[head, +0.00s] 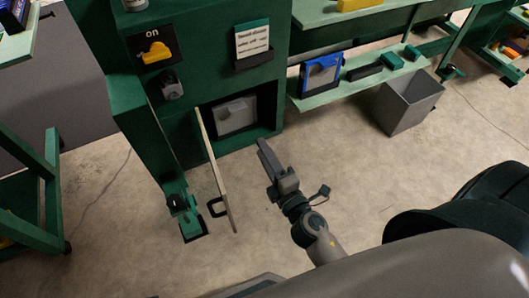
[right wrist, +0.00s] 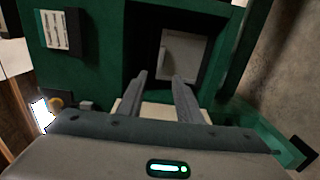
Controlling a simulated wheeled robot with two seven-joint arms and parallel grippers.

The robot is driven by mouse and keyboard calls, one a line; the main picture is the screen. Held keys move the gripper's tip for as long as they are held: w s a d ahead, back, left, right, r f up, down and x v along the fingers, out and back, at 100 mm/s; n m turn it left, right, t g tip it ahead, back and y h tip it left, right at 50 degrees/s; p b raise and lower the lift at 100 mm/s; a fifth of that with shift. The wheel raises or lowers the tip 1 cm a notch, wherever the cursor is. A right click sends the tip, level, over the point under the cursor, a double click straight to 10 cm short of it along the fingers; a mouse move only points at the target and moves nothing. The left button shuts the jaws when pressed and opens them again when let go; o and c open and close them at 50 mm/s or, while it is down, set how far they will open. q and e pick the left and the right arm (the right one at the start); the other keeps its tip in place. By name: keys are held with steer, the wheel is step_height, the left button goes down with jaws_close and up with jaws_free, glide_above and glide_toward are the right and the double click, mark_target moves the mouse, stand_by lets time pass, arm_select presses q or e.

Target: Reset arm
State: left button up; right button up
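My right gripper (head: 263,148) is in the middle of the head view, above the floor and just right of the open cabinet door. In the right wrist view its two fingers (right wrist: 160,77) stand apart with nothing between them, so it is open and empty. It points toward the green cabinet (head: 205,75), whose low compartment holds a grey panel or box (head: 236,115); this also shows in the right wrist view (right wrist: 181,55). My left gripper is not in view.
A green shelf (head: 330,98) at right carries a blue-framed item (head: 321,75). A grey bin (head: 408,101) stands below it. An "on" sign (head: 154,48) and a card holder (head: 252,44) are on the cabinet. The floor right of my gripper is clear.

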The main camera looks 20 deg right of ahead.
stand_by(0.3)
